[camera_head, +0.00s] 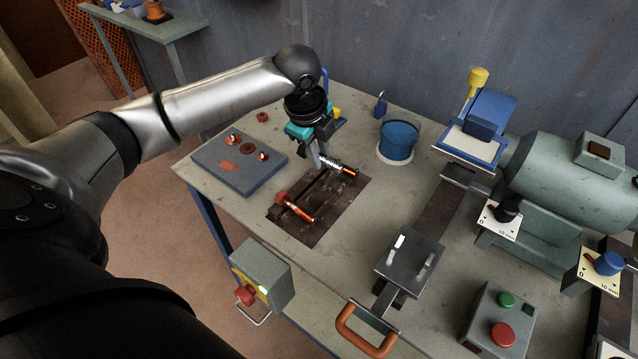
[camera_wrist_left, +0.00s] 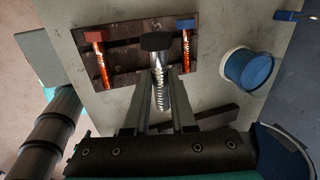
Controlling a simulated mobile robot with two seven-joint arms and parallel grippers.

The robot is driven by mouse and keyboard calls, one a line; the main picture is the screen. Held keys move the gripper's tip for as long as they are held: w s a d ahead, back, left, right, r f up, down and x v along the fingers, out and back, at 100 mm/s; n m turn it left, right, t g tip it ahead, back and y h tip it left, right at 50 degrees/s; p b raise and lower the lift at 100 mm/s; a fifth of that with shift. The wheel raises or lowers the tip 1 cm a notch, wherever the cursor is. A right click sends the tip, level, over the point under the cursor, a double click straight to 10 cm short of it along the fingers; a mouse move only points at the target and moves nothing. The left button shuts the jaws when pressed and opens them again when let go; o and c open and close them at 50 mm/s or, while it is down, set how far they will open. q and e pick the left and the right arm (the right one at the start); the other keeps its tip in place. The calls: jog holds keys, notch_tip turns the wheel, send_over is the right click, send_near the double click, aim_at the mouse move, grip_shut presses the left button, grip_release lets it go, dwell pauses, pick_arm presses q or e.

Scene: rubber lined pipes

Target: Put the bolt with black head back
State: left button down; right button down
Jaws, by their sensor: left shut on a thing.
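The bolt with the black head (camera_wrist_left: 159,42) has a silver threaded shank and sits between my left fingers in the left wrist view. My left gripper (camera_head: 319,160) is shut on this bolt, over the far part of a dark slotted plate (camera_head: 327,218); it also shows in the left wrist view (camera_wrist_left: 158,95). A red-headed bolt (camera_head: 297,207) with a copper shank lies on the plate's near left side. A blue-headed copper bolt (camera_wrist_left: 186,45) lies on its other side. In the head view the gripper and held bolt partly hide that side. My right gripper is out of view.
A blue-grey board (camera_head: 232,163) with small red and copper parts lies left of the plate. A blue bucket (camera_head: 398,141) stands behind to the right. A vise (camera_head: 408,262) and a green motor (camera_head: 565,180) stand right. Bare table lies between plate and vise.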

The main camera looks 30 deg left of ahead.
pick_arm(q)
notch_tip(320, 180, down, 8)
jog(key=shift+r+b, duration=0.1)
jog(key=shift+b, duration=0.55)
jog(key=shift+f, duration=0.2)
jog(key=shift+f, duration=0.3)
jog(key=c, duration=0.7)
grip_release()
jog(key=shift+c, duration=0.2)
jog(key=p+v, duration=0.2)
jog(key=v, duration=1)
jog(key=shift+r, duration=0.3)
